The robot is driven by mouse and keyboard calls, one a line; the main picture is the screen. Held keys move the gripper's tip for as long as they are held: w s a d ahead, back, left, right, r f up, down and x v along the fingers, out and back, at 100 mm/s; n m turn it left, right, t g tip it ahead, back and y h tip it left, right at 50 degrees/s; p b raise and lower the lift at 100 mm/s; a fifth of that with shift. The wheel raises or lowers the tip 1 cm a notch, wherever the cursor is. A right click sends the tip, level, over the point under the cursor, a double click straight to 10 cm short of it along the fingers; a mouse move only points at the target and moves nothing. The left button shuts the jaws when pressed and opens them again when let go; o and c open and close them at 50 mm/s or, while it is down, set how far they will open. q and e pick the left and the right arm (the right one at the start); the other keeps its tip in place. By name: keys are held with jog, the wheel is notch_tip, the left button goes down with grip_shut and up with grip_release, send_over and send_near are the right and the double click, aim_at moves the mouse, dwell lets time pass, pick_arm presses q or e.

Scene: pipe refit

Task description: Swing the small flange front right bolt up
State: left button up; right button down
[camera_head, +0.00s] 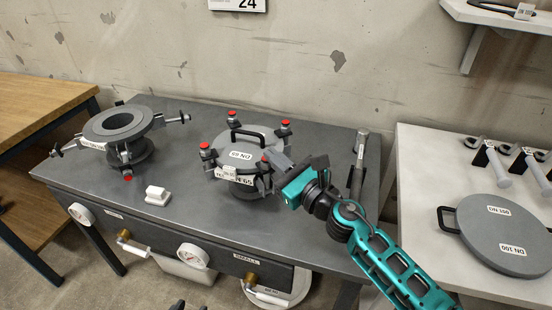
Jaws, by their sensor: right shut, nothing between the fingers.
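The small flange (262,184) stands on the grey bench, above the label "SMALL". A grey lid (258,145) marked "DN 65" with a black handle lies on it. Several red-capped swing bolts stand upright around its rim, at the back (232,115), back right (285,124) and left (205,148). My right gripper (276,167) is shut and empty at the flange's front right side. It partly covers the front right bolt, whose red cap (265,158) just shows beside the fingers. I cannot tell the bolt's exact tilt or whether the fingers touch it. My left gripper is not in view.
A larger open flange (118,122) with bolts swung outward stands at the bench's left. A white block (157,195) lies between the flanges. A hammer-like tool (358,165) lies right of my gripper. The right table holds a large lid (505,235) and wrenches (487,152).

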jog(key=s+d+f+m+t+h+b, duration=0.1)
jog(key=s+d+f+m+h, duration=0.25)
jog(key=s+d+m, duration=0.8)
jog(key=s+d+f+m+g+h, duration=0.2)
jog(key=s+f+m, duration=0.4)
jog(key=m, duration=1)
jog(key=s+d+f+m+g+h, duration=0.2)
jog(key=s+d+f+m+h, duration=0.2)
jog(key=f+m, duration=0.7)
jog(key=s+m+p, duration=0.1)
jog(key=s+m, duration=0.1)
jog(key=m, duration=0.3)
jog(key=shift+s+f+m+g+h, duration=0.25)
jog(key=shift+s+m+g+h, duration=0.1)
jog(key=shift+s+g, duration=0.05)
jog(key=c, duration=1.8)
grip_release()
jog(key=shift+c, duration=0.2)
